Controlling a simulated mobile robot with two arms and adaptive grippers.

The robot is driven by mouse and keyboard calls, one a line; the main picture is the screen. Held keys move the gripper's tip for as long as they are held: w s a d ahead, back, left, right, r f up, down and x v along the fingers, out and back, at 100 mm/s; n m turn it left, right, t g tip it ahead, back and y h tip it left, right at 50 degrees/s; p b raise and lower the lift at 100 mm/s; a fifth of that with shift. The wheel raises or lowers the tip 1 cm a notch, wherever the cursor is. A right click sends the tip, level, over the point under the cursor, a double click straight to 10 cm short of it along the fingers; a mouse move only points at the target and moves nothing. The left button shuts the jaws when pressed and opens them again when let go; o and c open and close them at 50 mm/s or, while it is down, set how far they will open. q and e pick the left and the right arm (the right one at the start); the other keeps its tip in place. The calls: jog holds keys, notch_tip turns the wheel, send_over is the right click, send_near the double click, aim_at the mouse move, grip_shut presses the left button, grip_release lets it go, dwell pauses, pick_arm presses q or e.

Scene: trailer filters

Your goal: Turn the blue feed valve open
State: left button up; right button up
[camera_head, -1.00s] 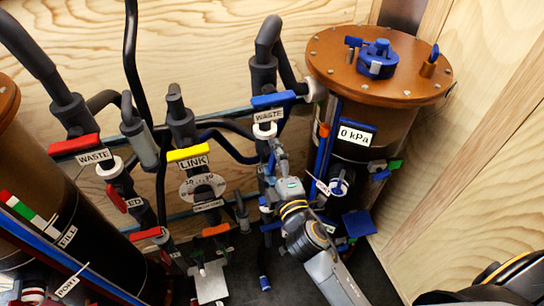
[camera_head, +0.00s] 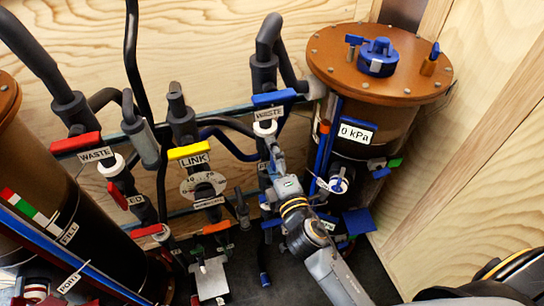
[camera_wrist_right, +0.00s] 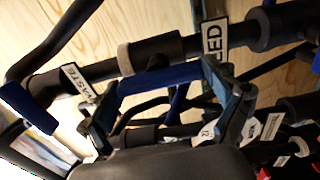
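The blue feed valve handle (camera_wrist_right: 158,78) shows in the right wrist view as a blue bar across a dark pipe, beside a partly hidden FEED label (camera_wrist_right: 214,40). My right gripper (camera_wrist_right: 160,100) is open, its two fingers wide apart near the two ends of the bar. I cannot tell whether they touch it. In the head view my right gripper (camera_head: 273,168) is at the right-hand pipe, below the blue waste handle (camera_head: 273,98), and hides the feed handle. My left gripper is not in view.
A brown-lidded tank (camera_head: 335,60) with a 0 kPa display (camera_head: 357,132) stands right of my gripper. The yellow link handle (camera_head: 188,150) and red waste handle (camera_head: 75,143) are to the left. A wooden wall (camera_head: 490,130) closes off the right side.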

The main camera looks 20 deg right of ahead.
dwell(0.3)
jog(key=s, duration=0.7)
jog(key=shift+s, duration=0.25)
jog(key=shift+d, duration=0.1)
